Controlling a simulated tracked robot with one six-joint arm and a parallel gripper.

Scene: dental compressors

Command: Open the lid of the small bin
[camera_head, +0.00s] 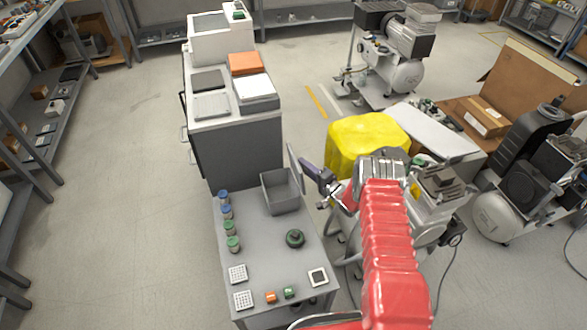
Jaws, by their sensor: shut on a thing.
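The small grey bin (279,206) stands on the near workbench with its inside exposed. Its lid (295,169) stands about upright at the bin's right side, seen nearly edge-on. My gripper (306,168), with dark fingers, reaches in from the right and is shut on the lid. The exact contact of the fingers with the lid is small and partly hidden. My red arm comes up from the lower right.
Several small jars (228,226) line the bench's left side. A dark green round part (295,238) sits in front of the bin. A grey cabinet (238,150) stands behind. A yellow-covered machine (365,140) and compressors crowd the right. Floor at left is clear.

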